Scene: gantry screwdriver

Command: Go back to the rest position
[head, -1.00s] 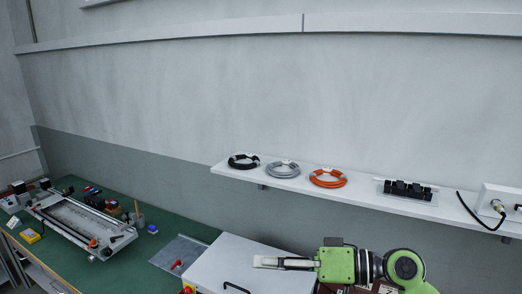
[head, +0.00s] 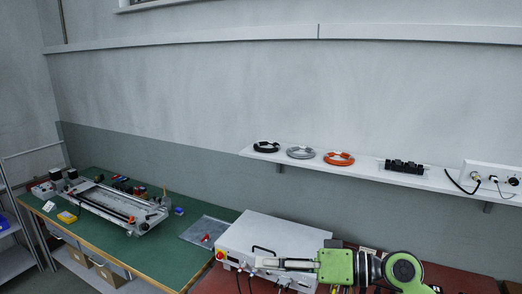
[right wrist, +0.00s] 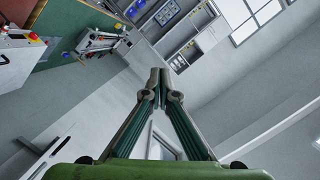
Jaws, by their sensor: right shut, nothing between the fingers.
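My right gripper (head: 262,263) is at the lower middle of the head view, on its green wrist, pointing left. It shows in front of the grey-white box with a black handle (head: 285,237). In the right wrist view the two fingers of the gripper (right wrist: 160,78) come together at their tips with nothing between them. Below and beyond them is open floor. My left gripper is in neither view.
A green bench (head: 170,250) at left carries a metal gantry frame (head: 115,208) and small parts. A wall shelf (head: 370,170) holds a black cable coil (head: 266,147), a grey one (head: 301,152) and an orange one (head: 339,158). Metal shelving (head: 12,222) stands far left.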

